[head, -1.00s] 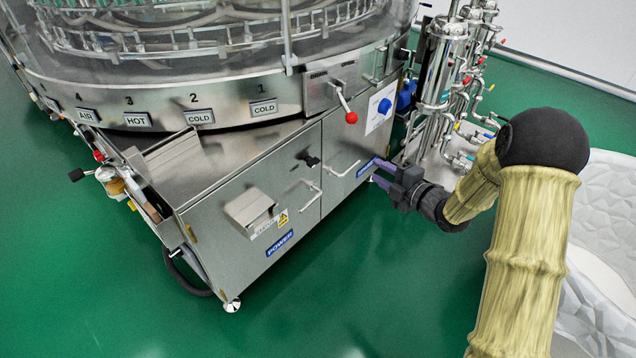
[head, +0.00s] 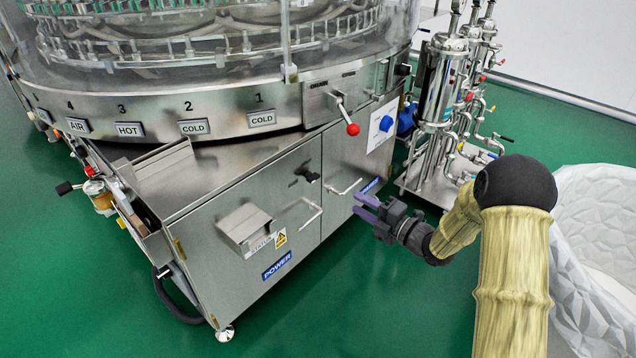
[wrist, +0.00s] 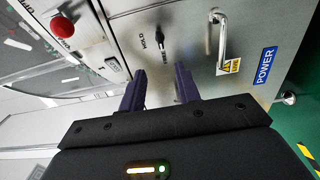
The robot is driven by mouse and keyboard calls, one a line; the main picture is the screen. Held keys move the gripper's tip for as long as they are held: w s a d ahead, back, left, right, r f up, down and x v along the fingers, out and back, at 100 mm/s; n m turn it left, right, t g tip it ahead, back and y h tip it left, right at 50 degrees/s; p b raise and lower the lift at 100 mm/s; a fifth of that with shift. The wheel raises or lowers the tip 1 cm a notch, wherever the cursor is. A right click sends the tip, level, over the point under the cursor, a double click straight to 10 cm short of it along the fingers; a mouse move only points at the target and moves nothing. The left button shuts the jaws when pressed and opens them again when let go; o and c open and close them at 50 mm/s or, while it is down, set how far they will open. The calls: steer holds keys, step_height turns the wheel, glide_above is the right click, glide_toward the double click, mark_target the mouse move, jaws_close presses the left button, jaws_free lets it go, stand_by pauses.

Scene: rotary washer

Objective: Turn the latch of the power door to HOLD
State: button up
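The power door (head: 235,268) is a steel cabinet front with a blue POWER label, which also shows in the wrist view (wrist: 265,65). Its small black latch (head: 307,173) sits near the upper right of the door. In the wrist view the latch (wrist: 160,42) stands beyond my fingertips, with HOLD printed to its left and another word, hard to read, beside its lower end. My gripper (head: 359,205) has purple fingers and is open and empty, in front of the cabinet, right of the latch. In the wrist view my gripper (wrist: 160,72) has a clear gap, apart from the latch.
A bar handle (wrist: 222,40) stands out beside the latch. A second handle (head: 345,187) is on the neighbouring door. A steel box (head: 244,225) juts from the power door. A red-knobbed lever (head: 350,128) is above. The green floor in front is clear.

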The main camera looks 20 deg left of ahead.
mark_target(316, 179)
steer(key=b+x, duration=0.6)
steer(key=x, duration=0.8)
steer(key=shift+a+f, duration=0.1)
steer(key=shift+a, duration=0.1)
steer(key=shift+w+a, duration=0.2)
steer(key=shift+a, duration=0.15)
steer(key=shift+c, duration=0.4)
jaws_close()
